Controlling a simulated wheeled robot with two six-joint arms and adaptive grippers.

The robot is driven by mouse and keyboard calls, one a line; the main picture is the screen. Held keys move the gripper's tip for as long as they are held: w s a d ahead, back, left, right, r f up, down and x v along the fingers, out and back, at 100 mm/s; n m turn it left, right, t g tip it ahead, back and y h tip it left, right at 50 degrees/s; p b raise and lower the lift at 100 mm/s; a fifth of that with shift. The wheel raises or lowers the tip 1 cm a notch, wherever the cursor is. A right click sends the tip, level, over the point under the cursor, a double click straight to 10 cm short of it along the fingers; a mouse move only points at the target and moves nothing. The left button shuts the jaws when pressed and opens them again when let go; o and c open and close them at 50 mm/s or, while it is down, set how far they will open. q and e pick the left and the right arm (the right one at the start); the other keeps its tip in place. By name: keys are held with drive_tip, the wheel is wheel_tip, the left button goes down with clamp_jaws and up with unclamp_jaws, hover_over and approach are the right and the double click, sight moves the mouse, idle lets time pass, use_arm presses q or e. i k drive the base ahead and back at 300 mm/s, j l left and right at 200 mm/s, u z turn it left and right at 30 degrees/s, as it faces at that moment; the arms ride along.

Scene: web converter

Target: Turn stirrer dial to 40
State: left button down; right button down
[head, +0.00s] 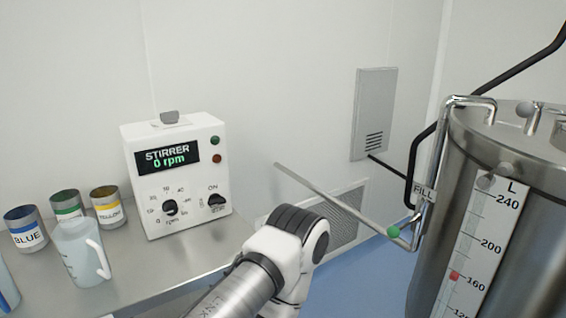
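The stirrer control box (182,180) is white and stands upright on the steel bench against the wall. The dial's exact pointer position is too small to tell. A second black knob (216,200), marked "ON" above, is to its right. Nothing touches either one. One of my arms reaches up from the bottom middle, right of the box, but neither gripper shows.
Paint cans labelled blue (27,234), green (68,209) and yellow (107,212) and a clear jug (83,258) stand left on the bench (185,270). A steel tank (432,250) is at right. Its "FILL" pipe carries a long lever (330,200) reaching left toward the box.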

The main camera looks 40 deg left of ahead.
sight(170, 208)
drive_tip(key=u, duration=1.75)
drive_tip(key=k+l, duration=0.25)
drive_tip(key=l, duration=0.15)
drive_tip(key=k+l, duration=0.2)
drive_tip(key=l, duration=0.15)
